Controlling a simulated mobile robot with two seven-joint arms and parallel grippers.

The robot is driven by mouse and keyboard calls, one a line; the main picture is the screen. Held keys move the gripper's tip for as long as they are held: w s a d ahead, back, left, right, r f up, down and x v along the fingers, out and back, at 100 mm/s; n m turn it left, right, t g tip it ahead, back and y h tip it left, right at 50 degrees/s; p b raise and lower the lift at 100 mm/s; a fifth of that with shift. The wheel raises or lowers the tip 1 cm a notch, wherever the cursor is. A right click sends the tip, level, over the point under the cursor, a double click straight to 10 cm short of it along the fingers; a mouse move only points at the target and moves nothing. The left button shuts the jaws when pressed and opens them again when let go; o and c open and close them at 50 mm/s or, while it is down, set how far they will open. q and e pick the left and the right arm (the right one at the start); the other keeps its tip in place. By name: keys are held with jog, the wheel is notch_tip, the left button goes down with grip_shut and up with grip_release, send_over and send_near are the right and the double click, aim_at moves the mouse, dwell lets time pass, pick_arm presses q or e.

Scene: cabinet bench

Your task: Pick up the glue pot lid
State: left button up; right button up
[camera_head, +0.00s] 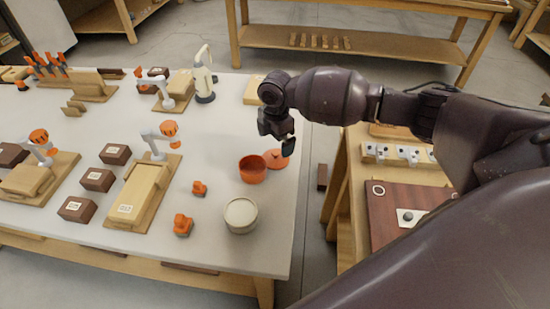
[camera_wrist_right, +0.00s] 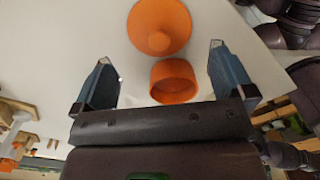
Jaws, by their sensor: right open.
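The glue pot lid is an orange, shallow cone-like disc with a small knob. In the head view the lid (camera_head: 277,159) lies on the white table near its right edge, just right of the orange glue pot (camera_head: 252,169). My right gripper (camera_head: 284,146) is above the lid and partly hides it. In the right wrist view the lid (camera_wrist_right: 160,26) lies beyond the fingertips, and the open pot (camera_wrist_right: 174,82) shows between the fingers. The right gripper (camera_wrist_right: 166,62) is open and empty. My left gripper is in neither view.
A cream round container (camera_head: 240,215) stands in front of the pot on the white table (camera_head: 225,130). Small orange items (camera_head: 183,225) and wooden boards with lamp-like arms (camera_head: 145,190) are to the left. A wooden bench (camera_head: 355,200) stands to the right across a gap.

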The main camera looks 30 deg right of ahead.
aim_at(276, 152)
jog(key=shift+w+d+f+b, duration=0.1)
jog(key=shift+f+b, duration=0.15)
jog(key=shift+f, duration=1.3)
jog(key=shift+d+f+b, duration=0.1)
jog(key=shift+f+b, duration=0.1)
jog(key=shift+f, duration=1.35)
jog(key=shift+r, duration=0.1)
jog(key=c, duration=0.7)
